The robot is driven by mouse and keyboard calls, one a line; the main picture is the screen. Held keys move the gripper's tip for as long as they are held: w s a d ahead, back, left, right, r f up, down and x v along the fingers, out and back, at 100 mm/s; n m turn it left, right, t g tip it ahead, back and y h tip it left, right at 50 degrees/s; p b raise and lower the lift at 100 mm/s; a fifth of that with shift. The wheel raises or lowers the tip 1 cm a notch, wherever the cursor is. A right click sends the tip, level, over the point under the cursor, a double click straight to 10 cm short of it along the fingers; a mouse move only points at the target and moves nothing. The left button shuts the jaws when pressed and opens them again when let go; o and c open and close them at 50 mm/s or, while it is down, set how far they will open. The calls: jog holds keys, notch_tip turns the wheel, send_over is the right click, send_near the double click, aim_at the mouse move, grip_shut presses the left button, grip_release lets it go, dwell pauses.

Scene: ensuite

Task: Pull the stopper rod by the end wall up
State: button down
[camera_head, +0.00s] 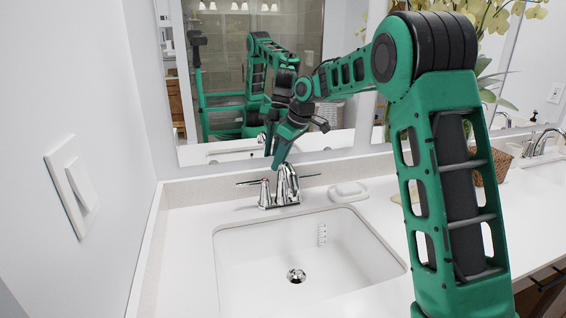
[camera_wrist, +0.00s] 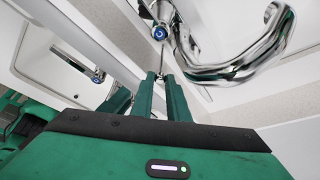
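The chrome faucet (camera_head: 287,187) stands behind the white sink basin, close to the backsplash and mirror. My gripper (camera_head: 277,163) reaches down behind the spout. In the wrist view the curved spout (camera_wrist: 245,62) is at the upper right, and a handle with a blue dot (camera_wrist: 158,32) is at the top. The thin metal stopper rod (camera_wrist: 162,60) runs to between the tips of my gripper (camera_wrist: 160,80). The two green fingers are close together, with the rod's end in the narrow gap, and look shut on it. The rod is hidden in the head view.
The sink basin (camera_head: 262,262) is empty, with a drain (camera_head: 296,276) in its floor. A white soap dish (camera_head: 348,191) sits right of the faucet. The mirror (camera_head: 230,100) is close behind my gripper. A wall with a switch (camera_head: 72,188) stands at left.

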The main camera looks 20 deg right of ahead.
jog(key=shift+w+d+r, duration=0.1)
jog(key=shift+r, duration=1.35)
jog(key=c, duration=1.7)
grip_release()
jog(key=shift+r, duration=0.1)
jog(key=v, duration=1)
jog(key=shift+d+r, duration=0.1)
jog(key=shift+r, duration=0.15)
